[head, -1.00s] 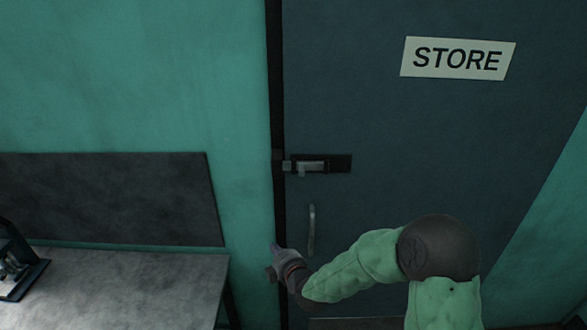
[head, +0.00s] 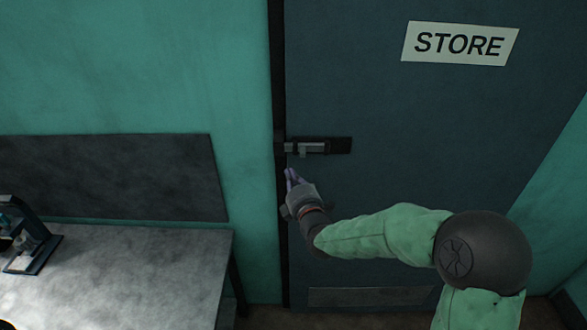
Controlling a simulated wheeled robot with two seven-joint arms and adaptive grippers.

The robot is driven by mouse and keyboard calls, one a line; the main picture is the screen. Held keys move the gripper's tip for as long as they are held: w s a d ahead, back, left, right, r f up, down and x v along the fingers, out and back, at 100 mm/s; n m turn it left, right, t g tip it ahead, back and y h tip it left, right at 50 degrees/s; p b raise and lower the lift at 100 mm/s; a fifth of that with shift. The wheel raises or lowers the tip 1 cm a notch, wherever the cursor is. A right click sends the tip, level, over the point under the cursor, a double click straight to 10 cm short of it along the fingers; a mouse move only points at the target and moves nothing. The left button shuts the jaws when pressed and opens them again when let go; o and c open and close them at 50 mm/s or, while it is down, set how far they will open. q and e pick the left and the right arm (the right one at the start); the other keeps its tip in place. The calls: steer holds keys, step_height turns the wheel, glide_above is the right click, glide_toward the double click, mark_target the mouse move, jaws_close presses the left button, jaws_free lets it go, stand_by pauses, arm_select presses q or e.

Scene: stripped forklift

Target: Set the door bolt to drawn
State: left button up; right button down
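The door bolt (head: 318,147) is a grey metal slide bolt on a dark plate, mounted near the left edge of the dark blue-grey door (head: 420,140). Its bar reaches left to the dark door frame, and a short knob hangs below it. My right gripper (head: 291,178) is just below and left of the bolt, apart from it in the picture, with its purple-tinted fingers pointing up. Whether its fingers are open or shut is too small to tell. The gripper and wrist hide the door handle. My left gripper is not in view.
A sign reading STORE (head: 459,42) is on the door above right. A grey bench (head: 120,275) with a dark backboard (head: 110,178) stands at the left. A small dark device (head: 35,250) sits on the bench. A vent panel (head: 370,296) is low on the door.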

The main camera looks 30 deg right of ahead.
mark_target(308, 149)
steer(key=p+x, duration=0.1)
steer(key=x, duration=0.7)
steer(key=shift+w, duration=0.4)
steer(key=d, duration=0.1)
steer(key=s+d, duration=0.1)
steer(key=shift+d, duration=0.4)
steer(key=shift+s+d, duration=0.4)
steer(key=s+d+b, duration=0.1)
steer(key=d+b, duration=0.2)
steer(key=s+d+b, duration=0.1)
steer(key=b, duration=0.1)
steer(key=shift+s+d+f, duration=0.1)
steer(key=shift+s+d, duration=0.2)
steer(key=shift+s, duration=0.05)
steer(key=shift+d, duration=0.1)
